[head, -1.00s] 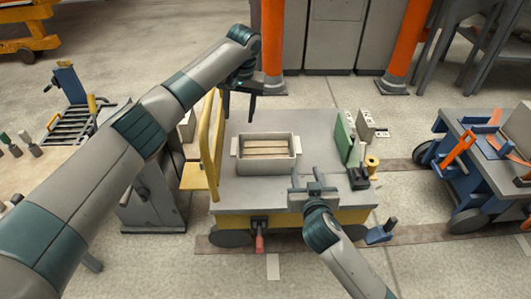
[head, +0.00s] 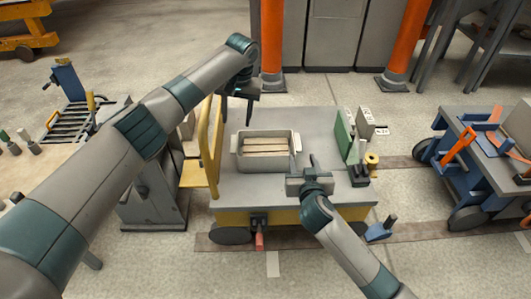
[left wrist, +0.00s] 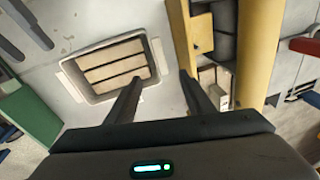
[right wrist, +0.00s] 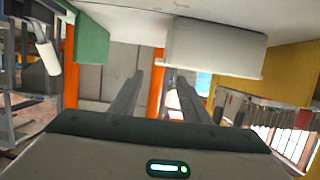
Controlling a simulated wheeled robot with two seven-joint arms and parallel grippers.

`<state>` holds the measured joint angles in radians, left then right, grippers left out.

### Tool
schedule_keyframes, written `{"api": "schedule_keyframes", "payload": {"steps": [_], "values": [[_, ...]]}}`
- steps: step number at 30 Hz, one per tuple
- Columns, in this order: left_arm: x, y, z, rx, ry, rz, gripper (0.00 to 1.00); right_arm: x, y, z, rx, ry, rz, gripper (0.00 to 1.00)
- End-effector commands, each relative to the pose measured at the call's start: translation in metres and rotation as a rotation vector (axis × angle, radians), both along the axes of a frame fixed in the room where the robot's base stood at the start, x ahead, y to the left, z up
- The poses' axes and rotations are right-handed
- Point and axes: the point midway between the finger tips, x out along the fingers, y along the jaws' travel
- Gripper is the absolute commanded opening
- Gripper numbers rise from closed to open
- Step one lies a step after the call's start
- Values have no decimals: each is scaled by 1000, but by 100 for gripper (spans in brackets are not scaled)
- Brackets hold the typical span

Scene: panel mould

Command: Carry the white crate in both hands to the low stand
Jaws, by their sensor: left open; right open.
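The white crate (head: 265,168) stands upright on the grey top of a cart, with slatted tan contents inside. It also shows in the left wrist view (left wrist: 142,88), and its wall shows large in the right wrist view (right wrist: 215,45). My left gripper (head: 237,108) is open and empty, above the cart behind the crate's left end. Its fingers (left wrist: 160,88) show apart beside the crate. My right gripper (head: 305,162) is open at the crate's right end, close to the wall; contact cannot be told. I cannot tell which thing is the low stand.
The cart (head: 330,200) has a yellow rail (head: 213,140) on its left. A green block (head: 343,136) and a yellow spool (head: 371,160) stand at its right. A blue cart (head: 480,160) stands further right. A roller bench (head: 78,122) is at the left.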

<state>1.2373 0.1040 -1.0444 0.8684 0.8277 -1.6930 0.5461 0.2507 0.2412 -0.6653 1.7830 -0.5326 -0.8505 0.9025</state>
Motion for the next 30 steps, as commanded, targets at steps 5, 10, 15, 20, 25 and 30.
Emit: {"api": "schedule_keyframes", "payload": {"steps": [5, 10, 15, 20, 25, 30], "values": [[2, 4, -30, 1, 4, 1, 48, 29, 2, -8, -1, 0, -1, 42], [5, 7, -57, 2, 3, 2, 48, 55, 4, -16, -2, -1, 1, 42], [8, 11, -82, 1, 3, 1, 48, 79, 5, -23, -1, -1, 0, 42], [10, 13, -103, 1, 2, 0, 48, 99, 6, -30, -1, 0, 0, 42], [12, 15, -117, 0, 2, -1, 48, 113, 7, -34, 0, -1, 0, 42], [13, 17, -125, 0, 1, 1, 48, 121, 8, -37, -1, 0, 0, 42]]}}
